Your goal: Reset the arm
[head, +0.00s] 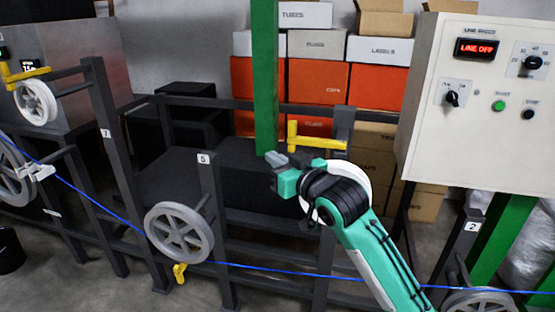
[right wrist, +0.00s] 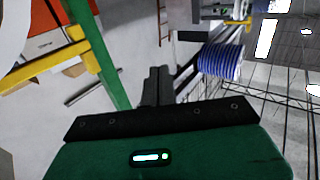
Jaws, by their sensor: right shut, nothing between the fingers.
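My right arm comes in from the lower right in the head view. Its gripper (head: 277,160) is raised in front of the green post, pointing left. In the right wrist view the two dark fingers (right wrist: 155,86) are together with nothing between them. The blue cable (head: 108,208) runs from the left edge down past the grey wheel (head: 180,232) and on to the lower right, passing near my right forearm. The gripper is above the cable and apart from it. My left gripper is not in view.
A green post (head: 265,80) stands close behind the right gripper, with a yellow handle (head: 318,142) beside it. Dark frame posts (head: 215,185) carry the wheels. A control panel (head: 490,130) reading "LINE OFF" is at right. Boxes (head: 318,85) are stacked behind. The wrist view shows a blue spool (right wrist: 220,61).

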